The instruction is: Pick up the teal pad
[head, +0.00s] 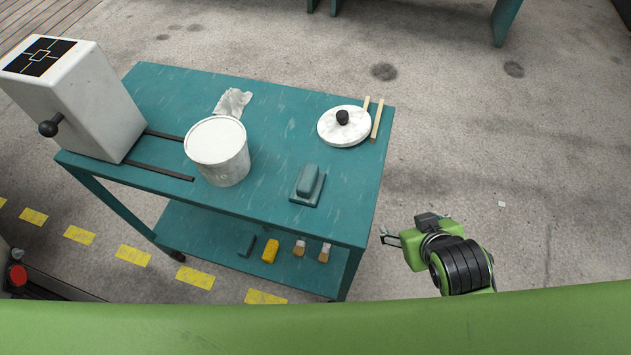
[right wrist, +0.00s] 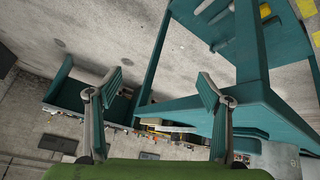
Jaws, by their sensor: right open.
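The teal pad (head: 308,185), a small flat block with a raised rounded grip, lies on the top of the teal trolley (head: 270,118) near its front edge, right of the white bucket. My right gripper (head: 384,237) is beyond the trolley's right edge, to the right of and below the pad in the head view. It is open and empty, clear of the pad. The right wrist view shows its two fingers (right wrist: 158,82) apart, with trolley parts beyond; I cannot make out the pad there. My left gripper is not in view.
A white bucket (head: 222,160), a crumpled cloth (head: 233,102), a round white lid (head: 343,128) with a black knob, and two wooden sticks (head: 377,120) share the top. A white box (head: 80,100) stands left. The lower shelf holds brushes (head: 312,250), a yellow item (head: 270,251) and a dark teal block (head: 247,245).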

